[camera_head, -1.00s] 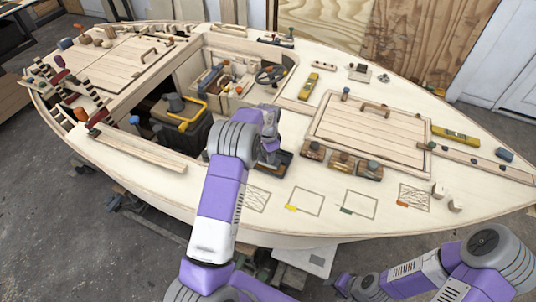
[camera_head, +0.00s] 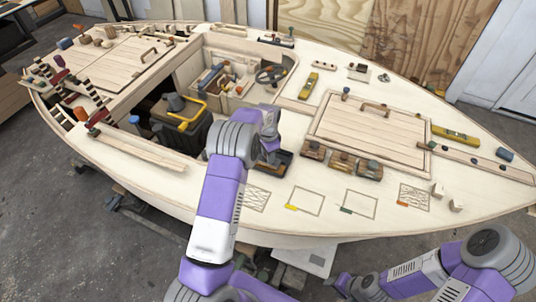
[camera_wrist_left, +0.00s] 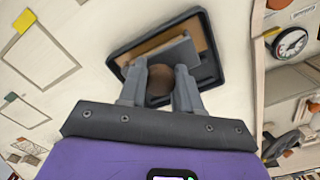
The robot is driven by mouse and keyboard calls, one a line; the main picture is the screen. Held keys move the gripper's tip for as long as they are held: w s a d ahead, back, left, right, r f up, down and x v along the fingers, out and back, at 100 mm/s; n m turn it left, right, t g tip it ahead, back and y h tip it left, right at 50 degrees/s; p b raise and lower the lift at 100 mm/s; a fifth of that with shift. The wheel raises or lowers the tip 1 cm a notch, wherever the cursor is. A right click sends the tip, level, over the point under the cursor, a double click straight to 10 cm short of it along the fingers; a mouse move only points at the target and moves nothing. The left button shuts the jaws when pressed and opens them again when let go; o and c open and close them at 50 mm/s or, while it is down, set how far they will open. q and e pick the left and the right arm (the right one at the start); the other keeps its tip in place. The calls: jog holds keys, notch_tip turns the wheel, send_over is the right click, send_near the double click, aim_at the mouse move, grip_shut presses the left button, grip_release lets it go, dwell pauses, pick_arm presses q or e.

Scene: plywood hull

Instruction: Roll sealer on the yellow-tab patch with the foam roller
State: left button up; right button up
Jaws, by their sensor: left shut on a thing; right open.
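The yellow-tab patch (camera_head: 306,202) is a thin outlined square on the near deck, blank inside, with a yellow tab (camera_head: 291,207) at its near left corner. In the left wrist view the patch (camera_wrist_left: 42,58) is at upper left. A black tray (camera_wrist_left: 206,32) holds an amber-brown surface and a grey roller part (camera_wrist_left: 172,55). My left gripper (camera_wrist_left: 159,86) is shut on the foam roller's round brown handle (camera_wrist_left: 160,80), with the roller at the tray. In the head view my arm hides most of the tray (camera_head: 284,160). My right gripper (camera_head: 346,284) is open, low at the near side, away from the deck.
A hatched patch (camera_head: 255,198), a green-tab patch (camera_head: 360,204) and a hatched red-tab patch (camera_head: 414,196) share the near deck. Several brown blocks (camera_head: 341,162) stand right of the tray. The open cockpit (camera_head: 190,125) lies left. Deck around the outlined patches is clear.

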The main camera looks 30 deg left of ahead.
pick_arm(q)
jog(key=shift+r+p, duration=2.5)
jog(key=shift+r, duration=1.45)
